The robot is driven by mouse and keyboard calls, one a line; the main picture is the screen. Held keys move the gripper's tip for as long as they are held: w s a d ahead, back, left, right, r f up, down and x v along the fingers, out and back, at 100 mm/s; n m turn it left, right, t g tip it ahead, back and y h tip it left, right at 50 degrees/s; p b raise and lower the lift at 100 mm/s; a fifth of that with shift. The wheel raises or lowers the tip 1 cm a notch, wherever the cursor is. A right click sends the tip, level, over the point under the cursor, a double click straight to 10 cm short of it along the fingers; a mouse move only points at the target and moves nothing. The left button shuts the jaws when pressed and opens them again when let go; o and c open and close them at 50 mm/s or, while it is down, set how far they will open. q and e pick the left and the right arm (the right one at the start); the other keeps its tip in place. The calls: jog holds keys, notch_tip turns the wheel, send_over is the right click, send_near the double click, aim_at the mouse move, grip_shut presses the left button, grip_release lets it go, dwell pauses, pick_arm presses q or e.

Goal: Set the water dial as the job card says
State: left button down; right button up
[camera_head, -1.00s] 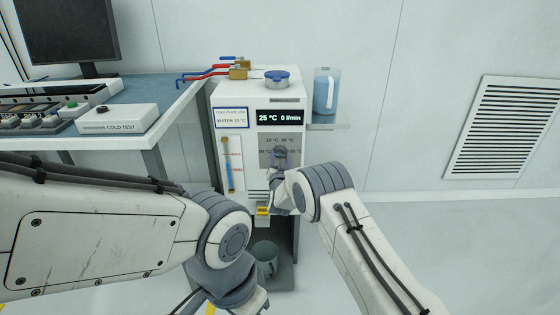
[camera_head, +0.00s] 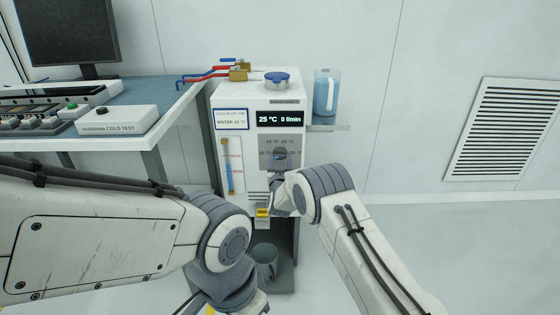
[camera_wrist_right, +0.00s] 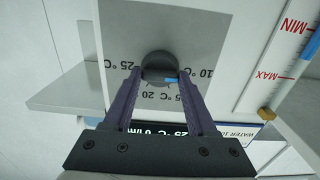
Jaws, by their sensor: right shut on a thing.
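The water dial is a dark round knob (camera_wrist_right: 158,64) on a grey plate with temperature marks around it. The plate (camera_head: 266,142) also shows on the front of the white unit. My right gripper (camera_wrist_right: 159,78) is shut on the knob, one purple finger on each side. A blue mark (camera_wrist_right: 172,79) sits at the knob's lower right in the wrist view, towards the 10 and 15 side. The job card (camera_head: 231,119) is at the unit's upper left and seems to read WATER 10 °C. The display (camera_head: 279,118) reads 25 °C and 0 l/min. My left gripper is out of view.
A level tube (camera_head: 229,179) runs below the card. A jug (camera_head: 325,95) stands on a side shelf, and a cup (camera_head: 265,258) stands below the unit. Valves with red and blue levers (camera_head: 238,75) are on top. A bench (camera_head: 160,98) is at left.

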jog(key=o, duration=1.4)
jog(key=shift+c, duration=0.2)
jog(key=s+p, duration=0.2)
jog(key=s, duration=0.8)
jog(key=shift+s, duration=0.25)
